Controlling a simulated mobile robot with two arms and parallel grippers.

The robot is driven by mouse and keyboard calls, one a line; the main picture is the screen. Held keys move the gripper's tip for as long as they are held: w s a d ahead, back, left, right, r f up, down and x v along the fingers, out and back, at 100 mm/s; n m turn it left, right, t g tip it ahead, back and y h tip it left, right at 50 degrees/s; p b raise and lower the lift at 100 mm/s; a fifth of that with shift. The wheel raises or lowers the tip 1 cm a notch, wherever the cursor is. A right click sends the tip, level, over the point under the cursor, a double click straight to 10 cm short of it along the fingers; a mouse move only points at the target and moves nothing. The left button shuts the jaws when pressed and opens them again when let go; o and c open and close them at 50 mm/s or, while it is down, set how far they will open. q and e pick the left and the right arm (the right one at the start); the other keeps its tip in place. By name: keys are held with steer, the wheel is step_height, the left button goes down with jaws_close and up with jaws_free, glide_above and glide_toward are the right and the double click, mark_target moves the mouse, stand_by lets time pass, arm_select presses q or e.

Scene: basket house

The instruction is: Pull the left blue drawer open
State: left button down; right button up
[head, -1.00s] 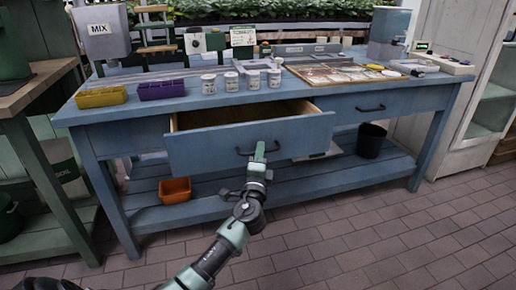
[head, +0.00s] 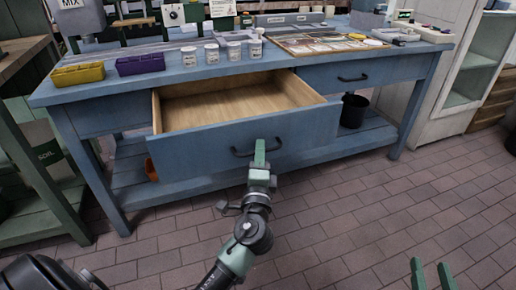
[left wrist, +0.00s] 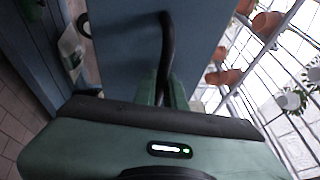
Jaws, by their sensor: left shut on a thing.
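The left blue drawer (head: 200,152) of the blue workbench stands well open, and its bare wooden inside (head: 225,103) shows empty. My left gripper (head: 260,153) is shut on the drawer's dark curved handle (head: 241,153), at the middle of the drawer front. In the left wrist view the handle (left wrist: 167,50) runs down between the green fingers (left wrist: 163,92), with the blue front behind it. My right gripper (head: 432,272) shows at the bottom right edge of the head view, its two green fingers apart, empty and away from the bench.
The right blue drawer (head: 370,75) is shut. A yellow tray (head: 78,74), a purple tray (head: 140,64) and several white jars (head: 211,54) stand on the bench top. A black bin (head: 354,110) is under the bench. The brick floor (head: 350,190) in front is clear.

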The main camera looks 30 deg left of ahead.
arm_select(q)
steer(key=c, duration=1.5)
jaws_free()
